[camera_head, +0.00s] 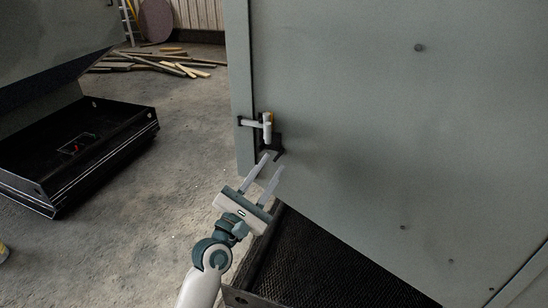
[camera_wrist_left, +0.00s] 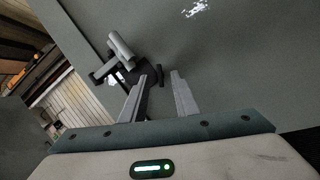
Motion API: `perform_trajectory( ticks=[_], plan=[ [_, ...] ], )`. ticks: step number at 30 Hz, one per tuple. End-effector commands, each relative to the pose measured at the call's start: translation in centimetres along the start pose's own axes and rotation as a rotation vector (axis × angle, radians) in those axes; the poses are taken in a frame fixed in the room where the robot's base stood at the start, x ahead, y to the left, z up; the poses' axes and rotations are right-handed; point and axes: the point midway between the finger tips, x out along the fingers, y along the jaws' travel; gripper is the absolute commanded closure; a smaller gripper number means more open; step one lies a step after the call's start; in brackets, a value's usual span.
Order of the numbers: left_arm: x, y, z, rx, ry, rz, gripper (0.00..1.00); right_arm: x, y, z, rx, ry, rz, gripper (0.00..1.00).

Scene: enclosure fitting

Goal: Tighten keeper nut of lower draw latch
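The draw latch (camera_head: 265,126) sits on the edge of the grey-green enclosure panel (camera_head: 370,130). It has a pale grey bar and cylinder, with a yellowish piece at its top. Dark parts (camera_head: 277,146) show just below it. In the left wrist view the latch (camera_wrist_left: 122,50) is up and left of the fingers. The keeper nut itself is too small to tell apart. My left gripper (camera_head: 273,162) is open, its two fingers apart and pointing up just below the latch. In the left wrist view, a small black piece shows between or behind the fingertips (camera_wrist_left: 160,78). My right gripper is not in view.
A black open tray-like box (camera_head: 95,150) stands on the concrete floor at left. Loose boards (camera_head: 155,62) lie at the back. A dark mesh surface (camera_head: 320,265) is below the panel. The floor between box and panel is clear.

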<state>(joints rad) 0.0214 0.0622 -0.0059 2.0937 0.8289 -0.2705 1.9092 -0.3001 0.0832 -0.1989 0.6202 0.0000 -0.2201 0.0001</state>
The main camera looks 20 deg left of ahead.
Motion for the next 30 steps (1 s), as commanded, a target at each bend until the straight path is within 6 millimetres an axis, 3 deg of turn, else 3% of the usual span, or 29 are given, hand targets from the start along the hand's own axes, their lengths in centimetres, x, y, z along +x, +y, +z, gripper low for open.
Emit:
perform_trajectory(
  ticks=[7, 18, 21, 22, 30],
  plan=[
    [2.3, 0.0, 0.0, -0.001, 0.0, -0.001, 0.72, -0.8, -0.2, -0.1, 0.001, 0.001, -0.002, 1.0],
    [2.5, -0.1, 0.0, -0.001, 0.001, -0.001, 0.72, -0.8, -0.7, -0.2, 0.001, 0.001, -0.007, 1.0],
    [2.5, -0.1, 0.0, -0.001, 0.001, -0.001, 0.96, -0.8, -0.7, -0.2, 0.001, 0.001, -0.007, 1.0],
    [2.5, -0.1, 0.0, -0.001, 0.001, -0.001, 1.0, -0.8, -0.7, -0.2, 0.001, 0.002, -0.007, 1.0],
    [2.5, 0.0, 0.0, 0.006, 0.001, -0.003, 1.0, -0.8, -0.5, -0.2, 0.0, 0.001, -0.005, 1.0]
  ],
)
